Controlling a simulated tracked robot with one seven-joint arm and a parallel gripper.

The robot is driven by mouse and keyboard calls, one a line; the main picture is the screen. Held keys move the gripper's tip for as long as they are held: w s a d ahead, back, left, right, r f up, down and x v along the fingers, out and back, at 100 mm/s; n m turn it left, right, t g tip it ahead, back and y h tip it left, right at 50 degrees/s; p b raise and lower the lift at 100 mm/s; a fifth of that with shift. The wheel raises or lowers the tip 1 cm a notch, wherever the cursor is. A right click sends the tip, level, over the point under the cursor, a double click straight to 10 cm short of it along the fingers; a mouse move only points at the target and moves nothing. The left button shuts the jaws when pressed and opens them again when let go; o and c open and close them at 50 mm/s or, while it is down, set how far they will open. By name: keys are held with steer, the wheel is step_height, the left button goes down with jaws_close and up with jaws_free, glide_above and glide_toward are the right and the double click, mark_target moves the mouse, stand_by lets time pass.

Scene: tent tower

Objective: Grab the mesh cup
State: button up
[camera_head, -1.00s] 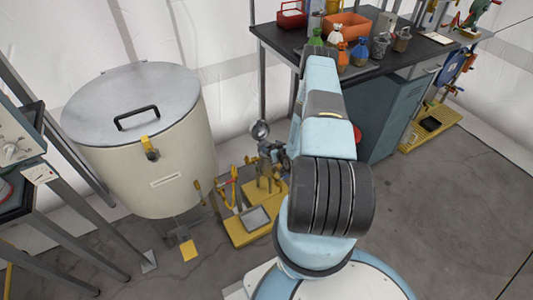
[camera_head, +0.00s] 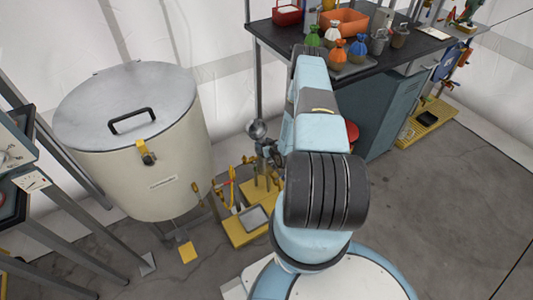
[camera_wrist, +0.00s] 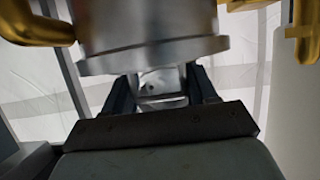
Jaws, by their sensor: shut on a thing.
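My gripper (camera_head: 270,148) is beside a small grey metal cup (camera_head: 257,130), between the drum and my arm, above a yellow-based stand (camera_head: 244,228). In the wrist view, my gripper's dark fingers (camera_wrist: 163,90) are shut on a silvery metal piece (camera_wrist: 160,80). A smooth metal cylinder with a rim (camera_wrist: 150,45) is just beyond it. I cannot tell whether the piece and cylinder are one cup, whether its wall is mesh, or whether it rests on the stand.
A large lidded drum (camera_head: 130,150) stands left. A dark-topped bench (camera_head: 430,45) at the back carries tied bags, a grey mesh-like cup (camera_head: 378,42) and an orange bin (camera_head: 344,22). Yellow parts (camera_wrist: 40,25) flank the gripper in the wrist view.

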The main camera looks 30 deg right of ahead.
steer(key=c, duration=0.7)
steer(key=shift+r, duration=0.15)
